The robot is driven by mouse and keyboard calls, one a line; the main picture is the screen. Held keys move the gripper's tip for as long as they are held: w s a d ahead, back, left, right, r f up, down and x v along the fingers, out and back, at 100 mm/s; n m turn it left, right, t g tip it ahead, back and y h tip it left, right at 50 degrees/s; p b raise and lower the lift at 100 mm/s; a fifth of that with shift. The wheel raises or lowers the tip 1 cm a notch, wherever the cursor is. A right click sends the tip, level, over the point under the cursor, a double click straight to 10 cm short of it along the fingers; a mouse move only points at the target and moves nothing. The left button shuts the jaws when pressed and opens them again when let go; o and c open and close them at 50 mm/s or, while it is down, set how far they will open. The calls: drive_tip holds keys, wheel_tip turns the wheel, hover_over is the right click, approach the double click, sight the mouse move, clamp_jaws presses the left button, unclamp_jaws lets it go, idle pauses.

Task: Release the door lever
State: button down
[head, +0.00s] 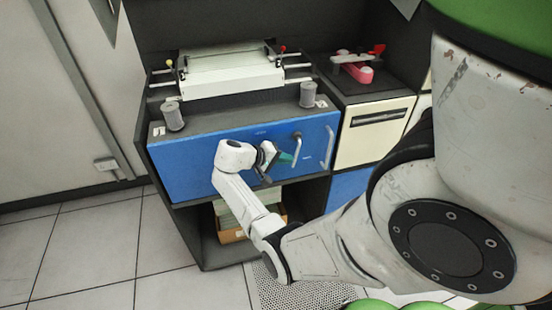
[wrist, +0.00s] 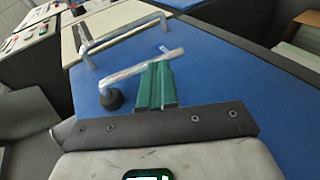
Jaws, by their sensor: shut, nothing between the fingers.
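The door lever (wrist: 133,73) is a silver bar with a dark round end piece (wrist: 112,98), on the blue door (head: 190,168). It also shows in the head view (head: 297,146), just right of my gripper. My gripper (wrist: 158,66) has green fingers that are shut together with nothing between them. Its fingertips overlap the lever in the wrist view, close beside it; I cannot tell whether they touch. The blue door looks closed. A fixed silver U-shaped handle (head: 328,147) is on the door's right side, and it also shows in the wrist view (wrist: 124,33).
Two grey cylinders (head: 172,116) (head: 308,94) stand on the ledge above the door. A white machine tray (head: 226,80) lies behind them. An open shelf with a cardboard box (head: 231,236) is below the door. A cream drawer (head: 374,132) adjoins at right. Tiled floor lies in front.

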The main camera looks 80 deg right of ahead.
drive_tip(key=shift+s+d+f, duration=0.1)
drive_tip(key=shift+s+f, duration=0.25)
drive_tip(key=shift+s, duration=0.05)
idle(0.4)
